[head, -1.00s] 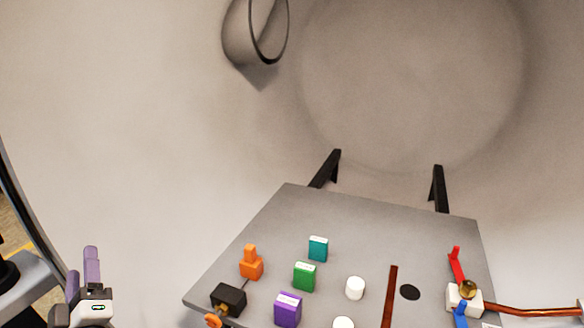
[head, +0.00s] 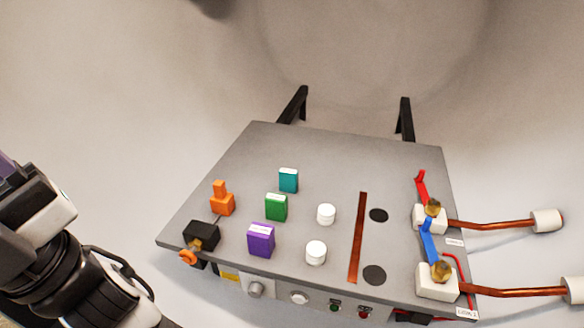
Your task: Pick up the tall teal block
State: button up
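The tall teal block (head: 288,181) stands upright on the grey panel table, behind the green block (head: 276,207) and the purple block (head: 261,240). My gripper (head: 8,172) is at the left edge of the head view, far to the left of the teal block and off the table. Only a sliver of a purple finger shows; the fingertips are cut off by the frame, so I cannot see whether they are apart.
An orange stepped piece (head: 222,199) and a black box (head: 201,236) stand on the left. Two white cylinders (head: 326,214) stand right of the blocks. A copper strip (head: 357,238), dark discs and valves with red (head: 421,188) and blue levers lie further right. The table's back is clear.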

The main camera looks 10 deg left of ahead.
aim_at(287, 178)
jog(key=k+j+z, duration=0.2)
jog(key=j, duration=0.25)
jog(key=k+j+z, duration=0.1)
jog(key=j+z, duration=0.15)
jog(key=j, duration=0.15)
jog(key=k+j+z, duration=0.2)
jog(key=j, duration=0.2)
jog(key=i, duration=0.5)
